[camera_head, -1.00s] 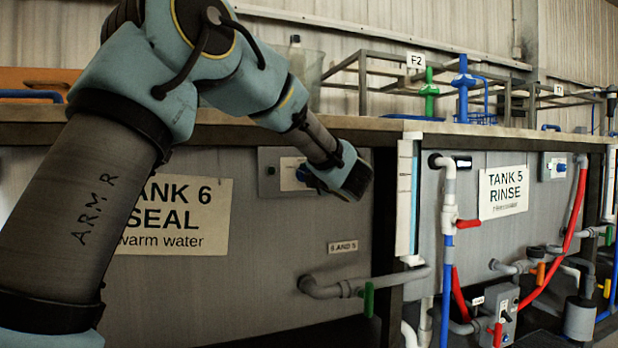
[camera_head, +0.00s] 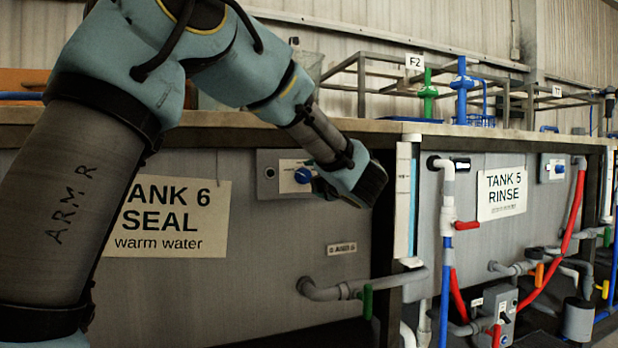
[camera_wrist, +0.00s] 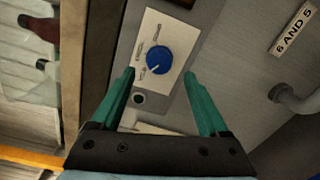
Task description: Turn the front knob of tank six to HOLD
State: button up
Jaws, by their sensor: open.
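Tank six (camera_head: 270,235) is a grey panel with a sign (camera_head: 170,217) reading "TANK 6 SEAL warm water". Its blue knob (camera_head: 303,175) sits on a pale plate on a grey control box (camera_head: 268,178), and it also shows in the wrist view (camera_wrist: 158,61). A white pointer mark shows on the knob, with small labels around it too blurred to read. My gripper is open in the wrist view (camera_wrist: 165,85), its two green fingers apart and empty on either side of the knob's line. In the head view my wrist is just right of the knob, hiding part of the plate.
A grey pipe with a green valve handle (camera_head: 367,301) runs below right of the box. A small "6 AND 5" label (camera_wrist: 293,29) is on the panel. The counter edge (camera_head: 270,133) runs above the box. Tank five's sign (camera_head: 502,190) and pipes stand at right.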

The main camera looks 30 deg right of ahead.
jog(key=s, duration=0.6)
jog(key=shift+a, duration=0.45)
